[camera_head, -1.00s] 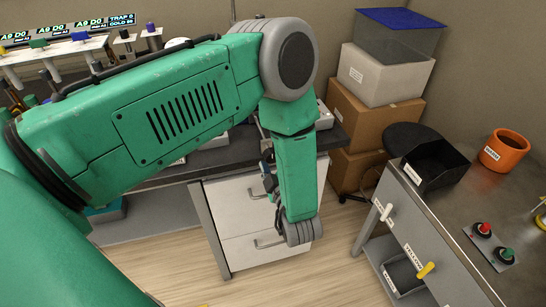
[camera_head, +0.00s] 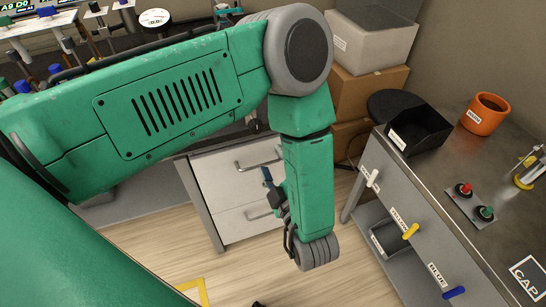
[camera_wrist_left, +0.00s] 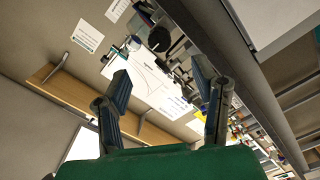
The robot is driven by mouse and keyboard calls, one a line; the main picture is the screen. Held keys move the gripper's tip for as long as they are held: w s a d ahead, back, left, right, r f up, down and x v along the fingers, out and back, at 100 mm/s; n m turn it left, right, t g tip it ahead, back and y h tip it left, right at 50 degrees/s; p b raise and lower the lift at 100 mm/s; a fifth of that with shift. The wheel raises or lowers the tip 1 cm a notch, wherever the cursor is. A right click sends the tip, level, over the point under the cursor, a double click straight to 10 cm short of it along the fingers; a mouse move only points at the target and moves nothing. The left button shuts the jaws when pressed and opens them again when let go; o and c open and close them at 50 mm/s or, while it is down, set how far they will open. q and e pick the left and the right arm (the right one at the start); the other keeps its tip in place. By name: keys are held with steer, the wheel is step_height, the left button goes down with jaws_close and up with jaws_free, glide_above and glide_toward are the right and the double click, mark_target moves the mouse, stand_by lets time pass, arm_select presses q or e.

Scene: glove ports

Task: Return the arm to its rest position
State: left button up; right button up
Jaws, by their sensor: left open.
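My left arm, green with grey joints, comes in from the left and bends downward in the head view. My left gripper (camera_head: 268,178) shows only in part beside the forearm, with a dark body and bluish fingertips. The forearm hides the rest. In the left wrist view the two fingers of the left gripper (camera_wrist_left: 162,85) stand well apart with nothing between them. It is open and empty, pointing toward a wall with papers and equipment. My right gripper is in neither view.
A white drawer unit (camera_head: 236,165) stands behind the forearm. At right a grey bench (camera_head: 445,172) bears a black bin (camera_head: 418,133), an orange pot (camera_head: 484,115) and red and green buttons. Yellow and blue handles stick out of its front. Pale floor lies between.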

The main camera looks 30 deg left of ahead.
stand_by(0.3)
arm_select(q)
steer(key=s+a+f+m+g+h+b, duration=0.1)
steer(key=s+a+f+m+h+b, duration=0.1)
steer(key=f+m+h, duration=0.5)
steer(key=s+a+f+m+g+h+b, duration=0.1)
steer(key=a+f+m+g+h+b, duration=0.15)
steer(key=f+m, duration=0.5)
steer(key=s+a+f+m+g+h+b, duration=0.1)
steer(key=s+f+m+g+h, duration=0.1)
steer(key=s, duration=0.7)
steer(key=s+a+f+m+g+h+b, duration=0.1)
steer(key=s+m+g, duration=0.4)
steer(key=s, duration=0.5)
step_height(320, 180, down, 2)
steer(key=shift+f+h, duration=0.15)
steer(key=shift+h, duration=0.5)
steer(key=shift+g, duration=0.25)
